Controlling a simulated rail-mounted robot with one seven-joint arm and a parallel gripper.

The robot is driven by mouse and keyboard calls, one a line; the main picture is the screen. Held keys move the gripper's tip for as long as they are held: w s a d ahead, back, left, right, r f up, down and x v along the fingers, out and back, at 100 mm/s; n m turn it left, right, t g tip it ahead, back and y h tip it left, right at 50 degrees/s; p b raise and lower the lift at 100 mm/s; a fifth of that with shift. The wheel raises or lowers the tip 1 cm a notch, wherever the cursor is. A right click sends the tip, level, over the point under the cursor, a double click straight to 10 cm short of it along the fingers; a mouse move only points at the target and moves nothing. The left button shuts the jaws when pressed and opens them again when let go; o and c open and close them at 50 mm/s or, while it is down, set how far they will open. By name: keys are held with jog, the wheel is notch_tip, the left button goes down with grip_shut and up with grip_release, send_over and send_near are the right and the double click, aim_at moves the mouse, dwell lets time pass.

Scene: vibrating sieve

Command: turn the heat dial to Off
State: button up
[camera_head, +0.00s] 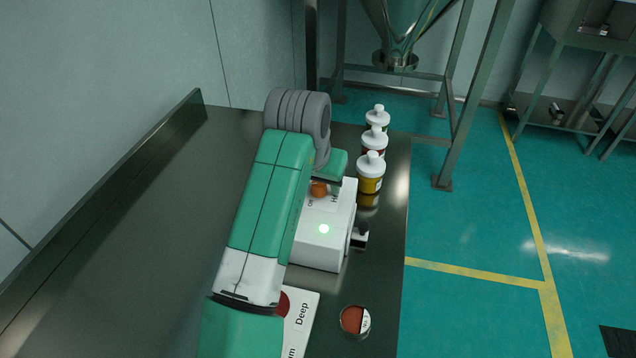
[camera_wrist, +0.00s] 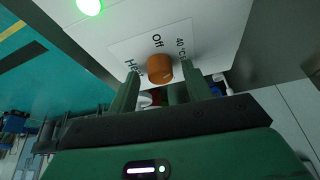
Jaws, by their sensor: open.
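The orange heat dial (camera_wrist: 160,68) sits on a white label plate on the white box (camera_head: 318,249). Around it I read "Off", "40 °C" and a partly hidden "Heat". I cannot make out a pointer mark on the dial. My gripper (camera_wrist: 161,80) is open, with one green finger on each side of the dial in the wrist view. I cannot tell whether the fingers touch it. In the head view the dial (camera_head: 319,188) shows just below my green gripper body, partly covered. A green light (camera_head: 323,229) glows on the box.
Three white-capped bottles (camera_head: 371,173) stand in a row behind and right of the box. In front lie a card reading "Deep" (camera_head: 301,318) and a small round dish (camera_head: 354,320) with reddish-brown contents. The dark bench (camera_head: 130,240) is clear on the left.

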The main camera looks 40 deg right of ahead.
jog(key=shift+c, duration=0.2)
jog(key=c, duration=0.9)
jog(key=r+n+p, duration=0.1)
jog(key=p, duration=0.3)
jog(key=shift+c, duration=0.2)
jog(key=n+p, duration=0.1)
jog(key=p, duration=0.2)
jog(key=n+t+p, duration=0.1)
jog(key=p, duration=0.2)
jog(key=shift+s+d+r+n+y, duration=0.1)
jog(key=shift+s+r+n+y, duration=0.05)
jog(key=shift+n+y, duration=0.25)
jog(key=n+t+y+p, duration=0.1)
jog(key=n+p, duration=0.2)
jog(key=p, duration=0.3)
jog(key=shift+d+f, duration=0.1)
jog(key=shift+f, duration=0.1)
jog(key=n+p, duration=0.1)
jog(key=p, duration=0.1)
jog(key=n+y+p, duration=0.1)
jog(key=n, duration=0.1)
jog(key=shift+f+p, duration=0.3)
jog(key=shift+p, duration=0.05)
jog(key=shift+f+t, duration=0.1)
jog(key=shift+t, duration=0.2)
